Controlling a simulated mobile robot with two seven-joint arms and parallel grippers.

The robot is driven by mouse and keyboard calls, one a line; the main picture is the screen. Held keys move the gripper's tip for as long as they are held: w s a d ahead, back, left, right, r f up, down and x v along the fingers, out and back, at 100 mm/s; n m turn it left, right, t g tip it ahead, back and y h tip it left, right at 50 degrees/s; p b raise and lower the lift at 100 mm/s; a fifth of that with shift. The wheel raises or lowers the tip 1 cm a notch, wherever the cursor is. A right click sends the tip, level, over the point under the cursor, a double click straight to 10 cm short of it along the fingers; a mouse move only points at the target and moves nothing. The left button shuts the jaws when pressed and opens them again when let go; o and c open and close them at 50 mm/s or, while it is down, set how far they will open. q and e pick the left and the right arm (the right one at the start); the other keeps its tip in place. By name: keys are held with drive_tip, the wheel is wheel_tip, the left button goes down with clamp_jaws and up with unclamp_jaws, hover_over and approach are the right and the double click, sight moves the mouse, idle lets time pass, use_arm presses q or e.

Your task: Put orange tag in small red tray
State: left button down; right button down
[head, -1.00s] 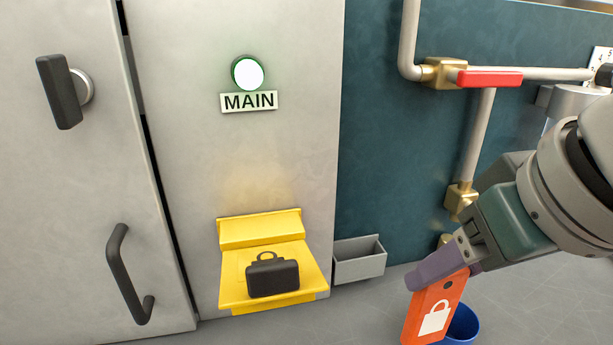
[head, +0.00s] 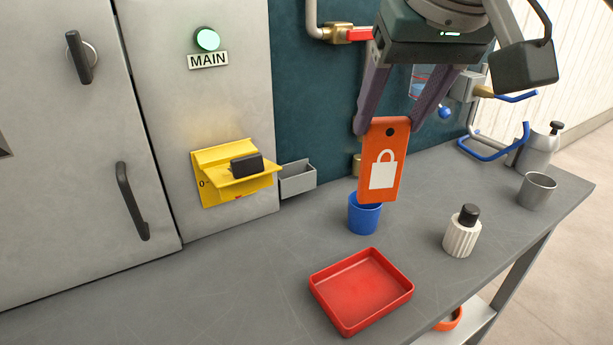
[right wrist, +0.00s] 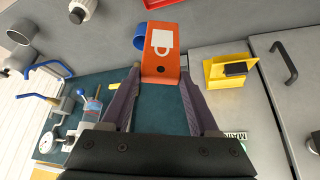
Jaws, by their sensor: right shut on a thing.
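The orange tag (head: 384,150), flat with a white padlock picture and a hole near its top, hangs nearly upright from my right gripper (head: 390,126). The two purple fingers are closed on its upper side edges. In the right wrist view the tag (right wrist: 158,70) sits between the fingertips. The small red tray (head: 362,288) lies empty on the grey bench, below and in front of the tag, clear of it. Part of a red thing, likely this tray, shows at the top edge of the right wrist view. My left gripper is not in view.
A blue cup (head: 363,216) stands behind the tray, partly hidden by the tag. A white ribbed bottle (head: 461,235) and a grey cup (head: 537,190) stand to the right. A yellow bracket (head: 215,185) and grey bin (head: 298,178) are at the left. The bench left of the tray is bare.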

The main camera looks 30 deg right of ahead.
wheel_tip(320, 180, down, 19)
drive_tip(key=b, duration=0.1)
drive_tip(key=shift+f+b, duration=0.15)
drive_tip(key=shift+b, duration=0.25)
drive_tip(key=shift+w+d+f, duration=0.1)
drive_tip(key=shift+c, duration=0.7)
unclamp_jaws()
